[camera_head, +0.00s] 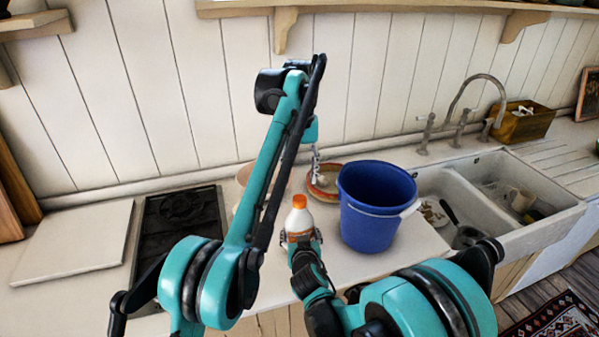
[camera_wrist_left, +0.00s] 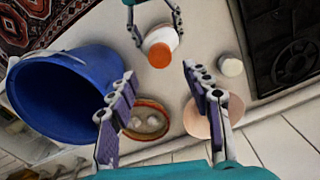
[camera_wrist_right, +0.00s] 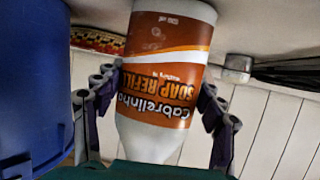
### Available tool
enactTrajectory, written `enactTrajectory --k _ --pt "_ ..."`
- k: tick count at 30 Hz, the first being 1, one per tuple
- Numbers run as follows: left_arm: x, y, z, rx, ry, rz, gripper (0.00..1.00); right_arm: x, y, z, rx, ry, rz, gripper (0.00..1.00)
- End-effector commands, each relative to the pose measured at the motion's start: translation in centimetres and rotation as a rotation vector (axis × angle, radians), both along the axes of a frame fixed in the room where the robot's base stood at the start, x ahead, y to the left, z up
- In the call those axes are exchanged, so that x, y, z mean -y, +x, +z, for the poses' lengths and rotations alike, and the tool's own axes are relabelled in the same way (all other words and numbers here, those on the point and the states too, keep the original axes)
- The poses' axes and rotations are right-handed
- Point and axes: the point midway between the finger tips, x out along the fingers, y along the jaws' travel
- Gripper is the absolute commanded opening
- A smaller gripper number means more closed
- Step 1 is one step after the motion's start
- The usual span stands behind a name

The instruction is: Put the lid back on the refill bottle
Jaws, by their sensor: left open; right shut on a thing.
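The refill bottle (camera_head: 299,218) is white with an orange label and stands upright on the counter. An orange lid (camera_head: 299,201) sits on its top; the left wrist view shows this lid (camera_wrist_left: 159,55) from above. My right gripper (camera_head: 302,238) is shut around the bottle's body, with its fingers on both sides of the label (camera_wrist_right: 165,75) in the right wrist view. My left gripper (camera_head: 317,172) is open and empty, pointing down above the counter behind the bottle. In the left wrist view the bottle lies beyond its spread fingers (camera_wrist_left: 160,85).
A blue bucket (camera_head: 372,225) stands close right of the bottle. A reddish dish (camera_wrist_left: 147,134) and a round pinkish thing (camera_wrist_left: 200,125) lie behind it. A stove (camera_head: 180,225) is left, a sink (camera_head: 535,212) right.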

Motion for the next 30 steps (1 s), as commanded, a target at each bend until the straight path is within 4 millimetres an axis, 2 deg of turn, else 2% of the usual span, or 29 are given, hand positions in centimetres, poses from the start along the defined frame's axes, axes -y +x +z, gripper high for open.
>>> enactTrajectory --k 3,7,20,26,30 --pt "0.0 0.0 0.2 0.0 0.001 0.165 0.5 0.0 0.0 0.0 0.0 0.0 0.0 0.0" --pt "0.0 0.0 0.3 0.0 0.001 0.271 0.5 0.0 0.0 0.0 0.0 0.0 0.0 0.0" --pt "0.0 0.0 0.2 0.0 0.002 0.304 0.5 0.0 0.0 0.0 0.0 0.0 0.0 0.0" --pt "0.0 0.0 -1.4 0.0 0.002 0.304 0.5 0.0 0.0 0.0 0.0 0.0 0.0 0.0" --pt "0.0 0.0 -3.6 0.0 0.001 0.303 0.5 0.0 0.0 0.0 0.0 0.0 0.0 0.0"
